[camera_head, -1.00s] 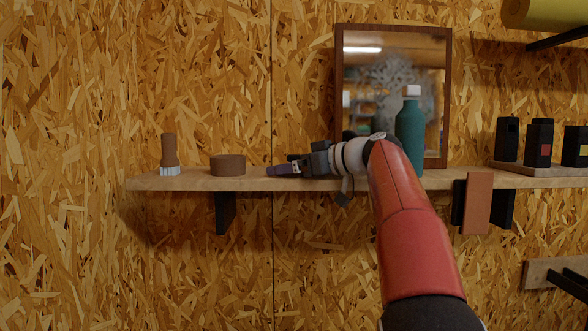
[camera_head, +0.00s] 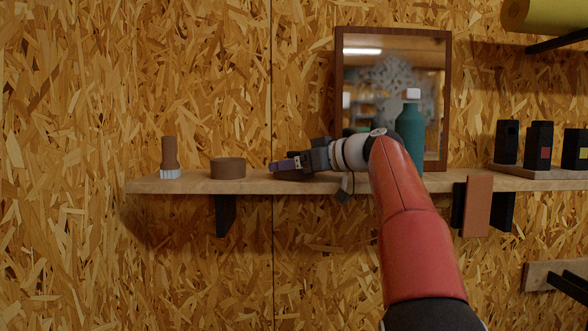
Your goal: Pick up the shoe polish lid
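A low, round brown piece (camera_head: 228,169) sits flat on the wooden shelf (camera_head: 350,182), left of my gripper. It looks like a polish tin or its lid; no seam shows to tell which. My gripper (camera_head: 278,166) points left just above the shelf, with a clear gap between its tip and the brown piece. A dark purple part shows at its tip, with a darker part below it. I cannot tell whether the purple part is a finger or something held, nor how far apart the fingers are.
A brown-handled brush (camera_head: 169,155) stands on pale bristles at the shelf's left end. A teal bottle (camera_head: 410,130) and a framed mirror (camera_head: 393,60) stand behind my arm. Several black containers (camera_head: 540,145) stand at the right. The chipboard wall is close behind.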

